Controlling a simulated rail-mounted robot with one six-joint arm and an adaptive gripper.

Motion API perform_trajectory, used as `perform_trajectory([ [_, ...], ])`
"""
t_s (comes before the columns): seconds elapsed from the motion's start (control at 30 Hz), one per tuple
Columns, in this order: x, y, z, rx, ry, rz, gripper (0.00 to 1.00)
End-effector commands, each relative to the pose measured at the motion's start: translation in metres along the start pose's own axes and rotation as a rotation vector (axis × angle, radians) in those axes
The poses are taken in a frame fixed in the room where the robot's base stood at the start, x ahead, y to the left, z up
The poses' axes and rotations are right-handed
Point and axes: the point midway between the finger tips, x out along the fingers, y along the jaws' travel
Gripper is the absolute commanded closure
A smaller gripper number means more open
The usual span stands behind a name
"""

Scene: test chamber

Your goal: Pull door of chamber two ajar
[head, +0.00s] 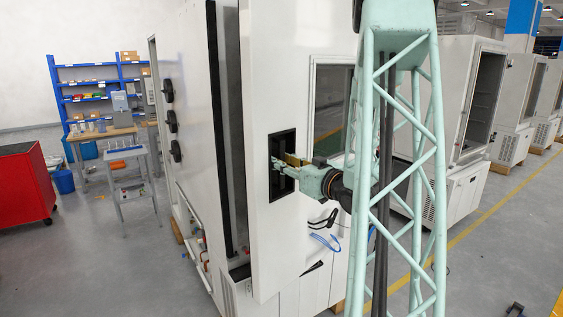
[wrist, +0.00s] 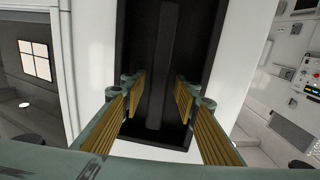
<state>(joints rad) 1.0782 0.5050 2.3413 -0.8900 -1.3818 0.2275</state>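The white chamber door (head: 275,215), with a window, stands in the middle of the head view. A gap lined with a dark seal shows between the door's left edge and the chamber body (head: 187,70), so the door stands partly open. No chamber number is readable. A black recess with a dark upright handle bar (wrist: 162,60) is set in the door. My gripper (head: 284,164) is at this recess. In the wrist view my gripper (wrist: 158,106) is open, its yellow-padded fingers on either side of the bar's line, with visible gaps to it.
More white chambers (head: 463,130) stand to the right along a yellow floor line. A red cabinet (head: 22,170), a small grey step table (head: 126,154) and blue shelves (head: 98,85) stand at the left. Grey floor (head: 110,270) is clear left of the chamber.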

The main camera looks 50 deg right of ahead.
Motion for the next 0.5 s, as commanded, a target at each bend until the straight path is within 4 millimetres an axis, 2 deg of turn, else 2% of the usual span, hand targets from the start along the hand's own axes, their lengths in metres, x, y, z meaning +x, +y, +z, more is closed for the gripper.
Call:
perform_trajectory([
  [0.27,-0.002,0.0,0.0,0.0,0.0,0.0,0.72],
  [0.5,-0.013,0.001,0.0,0.0,-0.001,0.0,0.72],
])
